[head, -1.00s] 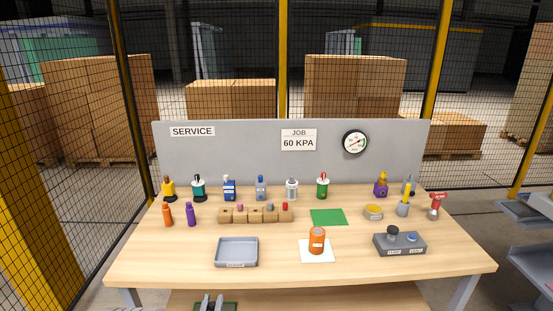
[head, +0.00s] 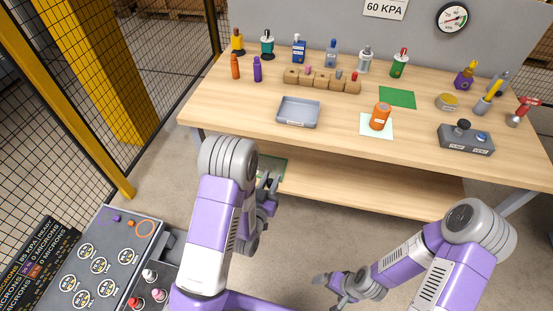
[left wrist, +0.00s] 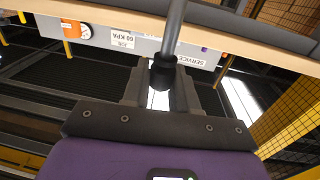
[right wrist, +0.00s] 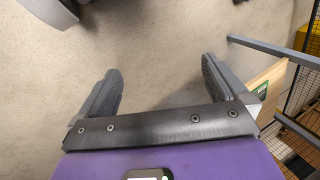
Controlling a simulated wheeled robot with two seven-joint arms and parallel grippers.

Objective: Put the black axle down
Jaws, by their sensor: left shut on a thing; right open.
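The black axle (left wrist: 173,40) shows in the left wrist view as a dark grey rod with a thicker black end. My left gripper (left wrist: 163,82) is shut on it near that thicker end, and the rod runs up across the bench edge in the picture. In the head view my left gripper (head: 268,186) is in front of the bench, near the lower shelf; the axle is hard to make out there. My right gripper (head: 336,290) is open and empty over the floor. In the right wrist view its fingers (right wrist: 158,78) are wide apart.
The bench top (head: 240,105) carries a grey tray (head: 299,112), an orange can (head: 380,116) on a white sheet, a wooden block rack (head: 322,80) and a bare green mat (head: 397,97). A lower shelf (head: 370,188) has another green patch (head: 272,166). A grey panel (head: 110,255) stands left.

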